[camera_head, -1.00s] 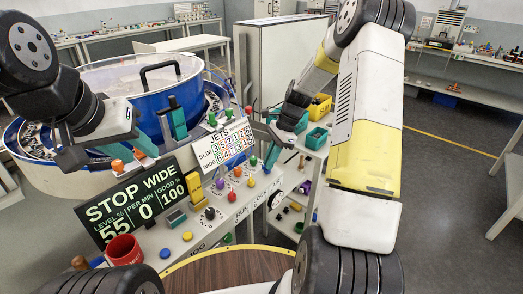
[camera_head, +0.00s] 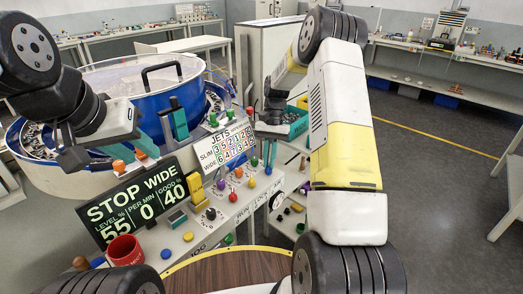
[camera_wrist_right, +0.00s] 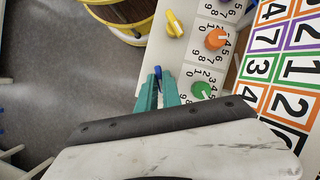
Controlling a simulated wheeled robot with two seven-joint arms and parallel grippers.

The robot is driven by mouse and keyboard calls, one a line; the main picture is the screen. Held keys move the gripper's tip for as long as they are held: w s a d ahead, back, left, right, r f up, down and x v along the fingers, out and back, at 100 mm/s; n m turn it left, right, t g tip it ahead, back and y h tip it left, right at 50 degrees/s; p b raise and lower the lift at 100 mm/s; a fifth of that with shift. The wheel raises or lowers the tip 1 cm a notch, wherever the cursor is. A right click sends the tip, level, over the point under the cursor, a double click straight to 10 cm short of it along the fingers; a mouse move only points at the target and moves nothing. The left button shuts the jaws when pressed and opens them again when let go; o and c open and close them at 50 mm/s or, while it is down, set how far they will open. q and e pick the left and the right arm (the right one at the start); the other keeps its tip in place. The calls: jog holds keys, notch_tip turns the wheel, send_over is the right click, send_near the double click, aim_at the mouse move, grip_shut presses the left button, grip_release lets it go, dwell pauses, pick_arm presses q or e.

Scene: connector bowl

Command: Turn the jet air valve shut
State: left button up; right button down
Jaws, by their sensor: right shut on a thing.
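The JETS panel with its coloured knobs stands at the middle of the head view. A small blue handle (camera_wrist_right: 157,72), which I take for the jet air valve, sits at the panel's edge in the right wrist view. My right gripper (camera_head: 269,152) points down over the panel's far right end. In the wrist view its teal fingers (camera_wrist_right: 158,88) are close together, shut on the blue handle, hiding much of it. How far the valve is turned cannot be told. My left gripper (camera_head: 162,133) is open and empty in front of the blue bowl (camera_head: 150,97).
The JETS number card (camera_head: 227,146) stands behind the knobs. A green knob (camera_wrist_right: 202,90), an orange knob (camera_wrist_right: 215,39) and a yellow knob (camera_wrist_right: 174,23) are close to my right fingers.

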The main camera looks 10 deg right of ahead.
jog(key=shift+w+a+n+h, duration=0.15)
jog(key=shift+n+h, duration=0.55)
jog(key=shift+n, duration=1)
jog(key=c, duration=1.5)
grip_release()
jog(key=shift+r, duration=0.1)
jog(key=v, duration=0.7)
jog(key=shift+w+r, duration=0.2)
jog(key=shift+r, duration=0.1)
